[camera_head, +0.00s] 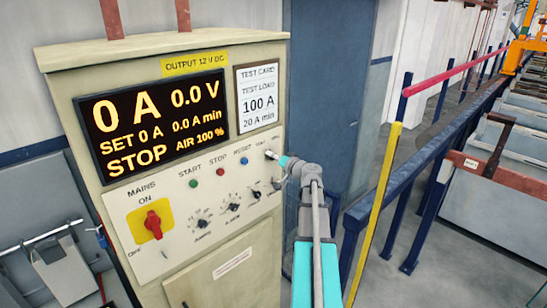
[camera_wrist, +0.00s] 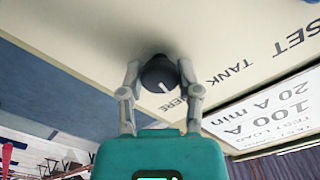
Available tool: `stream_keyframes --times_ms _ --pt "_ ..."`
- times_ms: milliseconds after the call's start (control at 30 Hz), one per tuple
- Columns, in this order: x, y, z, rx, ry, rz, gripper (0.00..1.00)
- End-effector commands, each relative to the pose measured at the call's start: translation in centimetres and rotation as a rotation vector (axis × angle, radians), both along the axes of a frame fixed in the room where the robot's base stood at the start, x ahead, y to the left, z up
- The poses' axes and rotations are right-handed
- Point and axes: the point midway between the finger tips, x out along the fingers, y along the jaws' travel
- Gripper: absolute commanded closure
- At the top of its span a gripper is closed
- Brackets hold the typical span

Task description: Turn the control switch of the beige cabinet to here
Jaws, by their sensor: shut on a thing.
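The beige cabinet (camera_head: 190,225) stands at the left of the head view. Its control switch is a round black knob (camera_wrist: 153,72) with a white pointer line, on the beige panel in the wrist view. The label TANK (camera_wrist: 228,76) is to the knob's right, and a partly hidden label ending in ERE (camera_wrist: 172,108) is below it. The pointer line points down and slightly right in the picture, toward that lower label. My gripper (camera_wrist: 160,76) is shut on the knob, one finger on each side. In the head view my gripper (camera_head: 272,156) is at the panel's upper right and hides the knob.
The panel carries a red mains switch (camera_head: 153,225), several small dials (camera_head: 203,224) and coloured buttons (camera_head: 218,171) left of my gripper. A display (camera_head: 152,122) reads STOP. A yellow post (camera_head: 375,215) and blue railing (camera_head: 420,205) stand to the right.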

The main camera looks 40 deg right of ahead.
Motion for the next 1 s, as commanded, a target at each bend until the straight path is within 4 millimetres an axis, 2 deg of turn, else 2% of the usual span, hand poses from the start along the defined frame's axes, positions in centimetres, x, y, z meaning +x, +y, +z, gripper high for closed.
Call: stream_keyframes --times_ms 200,400,1000 --pt "0.08 -0.15 0.03 0.177 -0.003 -0.001 1.0" --pt "0.09 -0.18 0.02 0.283 -0.003 -0.001 1.0" --pt "0.1 -0.2 0.03 0.341 -0.003 -0.002 1.0"
